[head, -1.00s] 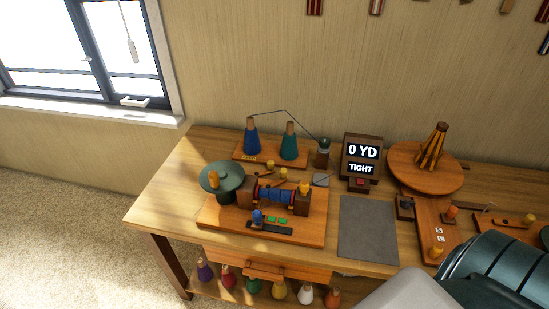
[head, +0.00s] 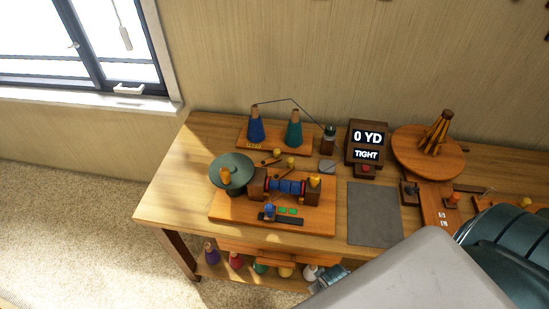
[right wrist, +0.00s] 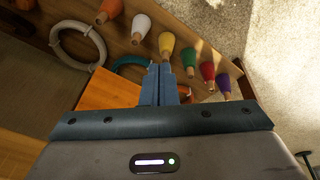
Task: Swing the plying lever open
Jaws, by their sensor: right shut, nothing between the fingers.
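The winding machine on its wooden board (head: 225,212) stands on the bench. It has a dark green disc (head: 243,162), a blue roller (head: 287,187) between brown blocks, yellow knobs, and a dark slotted strip (head: 290,221) with a blue knob. I cannot tell which of its parts is the plying lever. My right gripper (right wrist: 158,84) is shut and empty in the right wrist view, pointing toward the cones on the lower shelf. In the head view my right arm covers the front right of the bench, and its gripper is low by the bench front, apart from the machine. My left gripper is not in view.
Blue (head: 256,127) and teal (head: 294,130) cones stand at the back with thread running over a wire. A display (head: 367,143) reads 0 YD, TIGHT. A round wooden turntable (head: 400,148) is to the right. A grey mat (head: 373,214) is bare. A drawer (head: 235,247) is under the bench top.

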